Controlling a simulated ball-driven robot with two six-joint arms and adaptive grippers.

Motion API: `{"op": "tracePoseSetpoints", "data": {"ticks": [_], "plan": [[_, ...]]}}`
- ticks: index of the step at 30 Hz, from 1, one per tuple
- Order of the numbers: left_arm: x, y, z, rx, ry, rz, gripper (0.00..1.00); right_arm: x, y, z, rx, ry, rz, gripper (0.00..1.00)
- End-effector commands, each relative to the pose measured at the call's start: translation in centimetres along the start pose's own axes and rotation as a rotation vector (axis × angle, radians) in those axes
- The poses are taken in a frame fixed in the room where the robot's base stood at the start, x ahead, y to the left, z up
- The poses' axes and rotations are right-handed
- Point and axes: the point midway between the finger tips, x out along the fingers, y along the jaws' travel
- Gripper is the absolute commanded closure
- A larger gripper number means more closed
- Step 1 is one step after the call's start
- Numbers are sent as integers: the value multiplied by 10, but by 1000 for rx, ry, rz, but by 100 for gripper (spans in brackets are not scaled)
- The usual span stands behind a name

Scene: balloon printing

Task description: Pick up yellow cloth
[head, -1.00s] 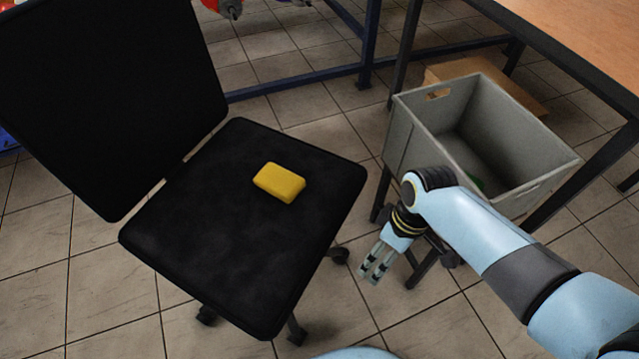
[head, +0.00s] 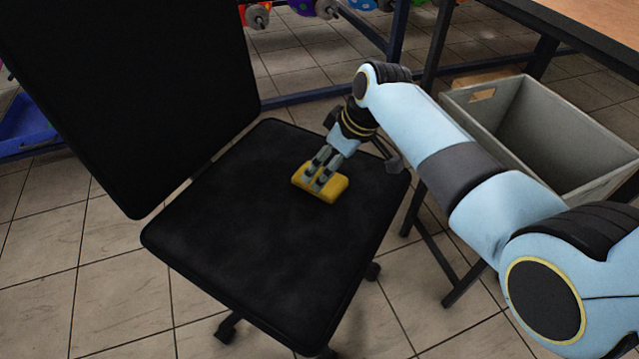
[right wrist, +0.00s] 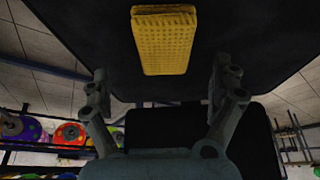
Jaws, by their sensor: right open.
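The yellow cloth (head: 337,187) is a block-like, sponge-textured piece lying on the black chair seat (head: 250,240). In the right wrist view the cloth (right wrist: 164,42) is ahead of the fingers, between their lines and near the top of the picture. My right gripper (head: 317,178) is over the cloth in the head view and hides part of it. In the right wrist view my right gripper (right wrist: 163,85) has its fingers wide apart with nothing between them. My left gripper is not in view.
The chair backrest (head: 130,90) rises at the left. A grey crate (head: 590,135) stands to the right of the chair, by a wooden-topped table (head: 580,25). Colourful spools hang on a rack at the back. The rest of the seat is bare.

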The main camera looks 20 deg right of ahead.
Motion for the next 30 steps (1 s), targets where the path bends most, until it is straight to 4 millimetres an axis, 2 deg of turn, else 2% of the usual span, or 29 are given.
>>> {"op": "tracePoseSetpoints", "data": {"ticks": [3, 7, 11, 18, 30], "plan": [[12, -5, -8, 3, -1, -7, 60, 25, -5, 4, 2, -3, -5, 6], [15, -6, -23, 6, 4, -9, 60, 42, -5, 4, 1, -4, -3, 6], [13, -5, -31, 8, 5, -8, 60, 49, -5, 3, 1, -3, -2, 6], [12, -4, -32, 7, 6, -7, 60, 48, -4, 1, 1, -1, -1, 7], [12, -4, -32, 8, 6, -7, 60, 48, -5, 2, 1, -1, -1, 59]]}}
